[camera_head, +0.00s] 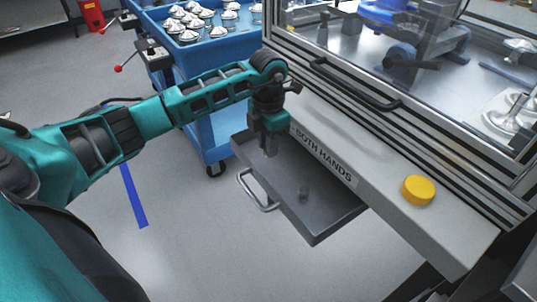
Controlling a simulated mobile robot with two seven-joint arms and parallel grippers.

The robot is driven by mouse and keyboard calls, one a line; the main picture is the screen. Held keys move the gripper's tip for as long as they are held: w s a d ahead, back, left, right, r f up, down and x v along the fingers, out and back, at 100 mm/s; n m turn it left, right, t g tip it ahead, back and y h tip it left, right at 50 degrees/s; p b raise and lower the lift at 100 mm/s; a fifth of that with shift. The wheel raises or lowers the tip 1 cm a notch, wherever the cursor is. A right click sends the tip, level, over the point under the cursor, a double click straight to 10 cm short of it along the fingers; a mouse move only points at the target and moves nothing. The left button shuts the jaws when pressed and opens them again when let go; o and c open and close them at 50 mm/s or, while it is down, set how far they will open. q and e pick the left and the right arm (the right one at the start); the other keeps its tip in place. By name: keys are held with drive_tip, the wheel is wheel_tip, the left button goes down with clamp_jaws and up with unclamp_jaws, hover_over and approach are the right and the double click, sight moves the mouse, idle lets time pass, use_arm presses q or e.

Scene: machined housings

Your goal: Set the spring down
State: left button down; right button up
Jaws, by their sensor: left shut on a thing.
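My left gripper (270,148) points straight down over the far left part of a dark grey tray (318,222). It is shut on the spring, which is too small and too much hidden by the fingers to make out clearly. Whether the spring touches the tray cannot be told. My right gripper is not in view.
The tray has a metal handle (257,191) at its left side. A grey ledge with a yellow button (418,190) runs beside it, below a glazed machine with a black handle (354,86). A blue cart (213,56) with several metal parts stands behind.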

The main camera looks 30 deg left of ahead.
sight(268, 166)
use_arm(q)
wheel_tip(268, 166, down, 4)
drive_tip(key=shift+r, duration=0.1)
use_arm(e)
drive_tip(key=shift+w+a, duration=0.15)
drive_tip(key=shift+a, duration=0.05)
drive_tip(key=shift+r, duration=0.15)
use_arm(q)
drive_tip(key=shift+f+b, duration=0.2)
drive_tip(key=shift+b, duration=0.1)
drive_tip(key=c, duration=0.9)
unclamp_jaws()
drive_tip(key=shift+c, duration=0.2)
drive_tip(key=shift+r, duration=0.3)
wheel_tip(268, 166, up, 12)
drive_tip(key=p, duration=0.1)
drive_tip(key=shift+f, duration=0.15)
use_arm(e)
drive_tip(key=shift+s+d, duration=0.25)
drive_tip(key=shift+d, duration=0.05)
